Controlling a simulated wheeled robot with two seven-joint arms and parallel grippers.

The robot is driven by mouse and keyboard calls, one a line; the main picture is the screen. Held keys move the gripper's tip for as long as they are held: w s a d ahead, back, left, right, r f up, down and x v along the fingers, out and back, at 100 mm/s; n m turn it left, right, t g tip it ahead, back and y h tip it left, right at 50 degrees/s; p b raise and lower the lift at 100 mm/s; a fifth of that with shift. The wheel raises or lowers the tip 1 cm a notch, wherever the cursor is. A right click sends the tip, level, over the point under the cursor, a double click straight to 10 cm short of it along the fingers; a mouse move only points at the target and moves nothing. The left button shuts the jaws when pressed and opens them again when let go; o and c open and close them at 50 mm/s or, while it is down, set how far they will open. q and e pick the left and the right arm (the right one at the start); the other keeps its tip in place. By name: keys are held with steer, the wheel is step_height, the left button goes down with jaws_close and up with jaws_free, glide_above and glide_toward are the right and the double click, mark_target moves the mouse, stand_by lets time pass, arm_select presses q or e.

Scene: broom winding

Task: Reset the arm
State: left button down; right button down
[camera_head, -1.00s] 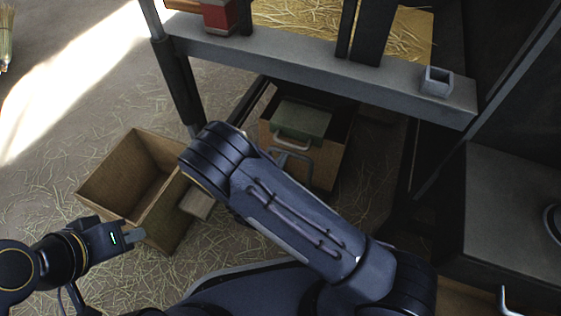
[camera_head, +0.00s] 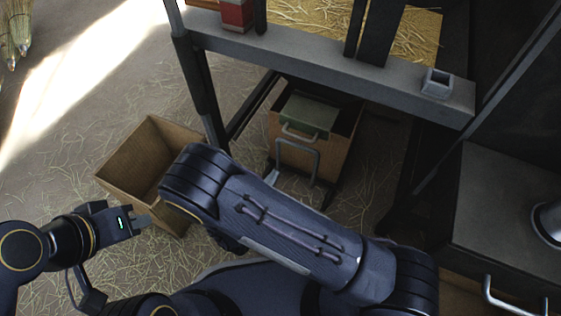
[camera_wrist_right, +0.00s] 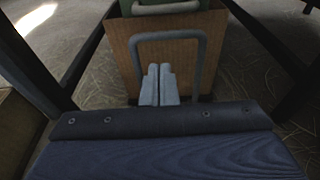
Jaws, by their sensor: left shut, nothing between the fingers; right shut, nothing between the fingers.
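My left gripper (camera_head: 141,221) is at the lower left of the head view, shut and empty, in front of the open cardboard box. My right arm crosses the middle of the head view, and its gripper is mostly hidden there behind the arm. In the right wrist view my right gripper (camera_wrist_right: 159,84) is shut, with its two fingertips together and nothing between them. Its fingers appear in front of a grey handle (camera_wrist_right: 168,36) on a brown box; I cannot tell whether they touch it.
An open, empty cardboard box (camera_head: 128,166) stands on the straw-strewn floor at left. A brown box (camera_head: 335,160) with a green case (camera_head: 308,113) sits under the grey bench frame (camera_head: 320,62). A dark cabinet (camera_head: 510,200) stands at right. Brooms (camera_head: 18,28) are at the upper left.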

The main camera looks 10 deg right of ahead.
steer(key=shift+v, duration=0.85)
steer(key=s+d+r+m+g+y, duration=0.4)
steer(key=s+d+r+m+g, duration=0.4)
steer(key=m, duration=0.4)
steer(key=s+d+r+m+g+y, duration=0.45)
steer(key=d+r+m, duration=0.5)
steer(key=m, duration=0.25)
steer(key=s+r+m+t+y+p, duration=0.2)
steer(key=r+m+p, duration=0.1)
steer(key=r+p, duration=1.6)
steer(key=s+a+r+m+t+y+p, duration=0.1)
steer(key=s+r+m+t+y+p, duration=0.1)
steer(key=r+p, duration=1.7)
step_height(320, 180, up, 7)
steer(key=shift+s+r+m+t, duration=0.1)
steer(key=shift+s+m+t, duration=0.2)
steer(key=shift+m+t, duration=0.45)
steer(key=shift+a, duration=0.1)
